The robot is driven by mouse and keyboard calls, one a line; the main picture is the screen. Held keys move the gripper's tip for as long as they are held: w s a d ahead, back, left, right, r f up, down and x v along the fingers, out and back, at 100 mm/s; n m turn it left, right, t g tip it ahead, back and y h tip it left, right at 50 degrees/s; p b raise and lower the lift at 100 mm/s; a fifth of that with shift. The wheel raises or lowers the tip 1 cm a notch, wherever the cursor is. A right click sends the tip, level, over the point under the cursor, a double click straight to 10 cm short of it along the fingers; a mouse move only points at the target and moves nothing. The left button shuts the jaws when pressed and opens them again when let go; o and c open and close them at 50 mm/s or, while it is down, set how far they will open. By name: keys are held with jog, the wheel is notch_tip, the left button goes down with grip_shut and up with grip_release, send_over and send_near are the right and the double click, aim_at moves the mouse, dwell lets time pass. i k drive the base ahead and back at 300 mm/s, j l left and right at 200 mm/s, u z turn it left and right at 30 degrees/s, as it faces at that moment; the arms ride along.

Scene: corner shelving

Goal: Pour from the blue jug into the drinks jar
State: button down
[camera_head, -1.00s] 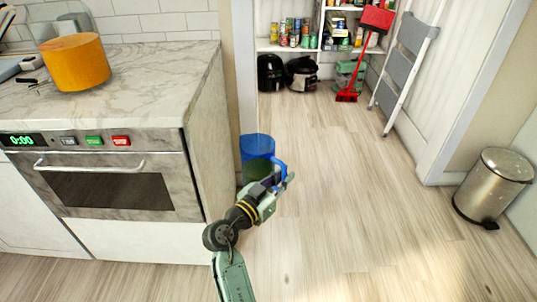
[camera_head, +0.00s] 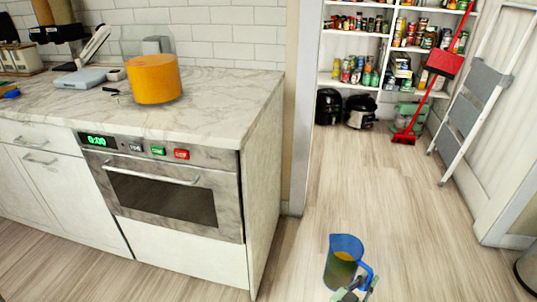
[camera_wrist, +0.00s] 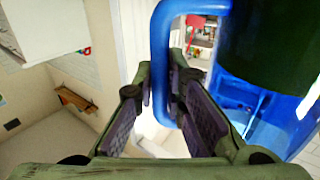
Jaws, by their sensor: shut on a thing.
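The blue jug (camera_head: 347,242) is see-through and holds an orange-to-dark-green-looking content in its lower part. It is close to upright, above the floor to the right of the counter. My gripper (camera_head: 357,286) is at its handle, low in the head view. In the wrist view my gripper (camera_wrist: 165,105) has its fingers on either side of the blue handle (camera_wrist: 160,50), and the jug body (camera_wrist: 265,50) fills the right side. An orange cylinder (camera_head: 153,80) with a clear upper part behind or above it stands on the counter; it looks like the drinks jar. Its rim is hard to make out.
The marble counter (camera_head: 215,105) has its right corner between the jar and the jug. A scale-like blue-grey device (camera_head: 90,78) lies left of the jar. An oven (camera_head: 165,190) is below. Open floor (camera_head: 400,215) lies right; a red broom (camera_head: 405,137) and step ladder (camera_head: 470,110) stand behind.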

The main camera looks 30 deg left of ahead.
aim_at(148, 48)
jog(key=j+z, duration=0.15)
jog(key=z, duration=0.25)
jog(key=j+z, duration=0.1)
jog(key=z, duration=0.3)
jog(key=k+j+z, duration=0.1)
jog(key=z, duration=0.3)
jog(key=j+z, duration=0.1)
jog(key=z, duration=0.3)
jog(key=k+z, duration=0.1)
jog(key=z, duration=0.3)
jog(key=k+j+u, duration=0.1)
jog(key=k+u, duration=0.2)
jog(key=u, duration=0.6)
jog(key=k+u, duration=0.1)
jog(key=u, duration=0.75)
jog(key=k+u, duration=0.1)
jog(key=u, duration=0.35)
jog(key=j+u, duration=0.1)
jog(key=u, duration=0.35)
jog(key=k+j+u, duration=0.1)
jog(key=u, duration=0.75)
